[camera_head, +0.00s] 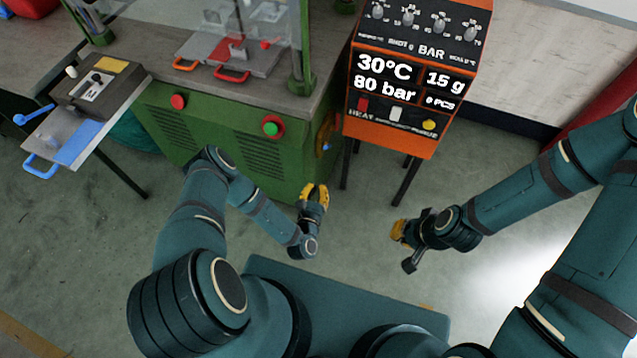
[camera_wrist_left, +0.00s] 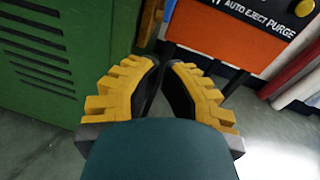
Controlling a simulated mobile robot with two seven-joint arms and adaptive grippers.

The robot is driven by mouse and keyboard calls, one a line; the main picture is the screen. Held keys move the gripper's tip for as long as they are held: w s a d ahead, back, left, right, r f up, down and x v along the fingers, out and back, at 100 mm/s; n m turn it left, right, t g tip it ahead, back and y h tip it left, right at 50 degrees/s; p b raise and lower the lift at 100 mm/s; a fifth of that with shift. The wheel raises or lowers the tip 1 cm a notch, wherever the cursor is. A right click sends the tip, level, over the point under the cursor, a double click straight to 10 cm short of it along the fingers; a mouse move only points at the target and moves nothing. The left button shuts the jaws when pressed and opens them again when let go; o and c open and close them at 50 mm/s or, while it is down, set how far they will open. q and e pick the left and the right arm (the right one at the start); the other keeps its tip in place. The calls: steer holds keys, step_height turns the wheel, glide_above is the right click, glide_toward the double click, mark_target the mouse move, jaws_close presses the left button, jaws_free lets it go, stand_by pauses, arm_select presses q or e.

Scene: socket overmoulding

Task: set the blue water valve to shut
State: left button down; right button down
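A small blue part (camera_head: 326,147), probably the blue water valve, sits low on the right end of the green machine, below a round orange part. It is too small for me to tell its setting. My left gripper (camera_head: 315,189) is below it in the picture, apart from it, its two yellow fingers separated and nothing seen between them. In the left wrist view the same fingers (camera_wrist_left: 165,63) show between the green machine and the orange cabinet; no valve is visible there. My right gripper (camera_head: 400,230) hangs over the floor to the right; its opening cannot be made out.
The green machine (camera_head: 215,140) has red and green buttons on its front. The orange control cabinet (camera_head: 400,138), showing 30°C and 80 bar, stands on dark legs to its right. A fixture with blue handles (camera_head: 40,166) juts out at left. Open floor (camera_head: 365,215) lies between my grippers.

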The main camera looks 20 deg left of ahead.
mark_target(326, 146)
arm_select(q)
steer(key=w+a+r+b, duration=0.1)
steer(key=w+r, duration=0.1)
steer(key=w, duration=0.8)
steer(key=shift+w+a+r, duration=0.15)
steer(key=shift+w+a, duration=0.1)
steer(key=shift+w, duration=0.1)
steer(key=shift+r+g+p, duration=0.3)
steer(key=shift+g+p, duration=0.25)
steer(key=shift+g, duration=0.25)
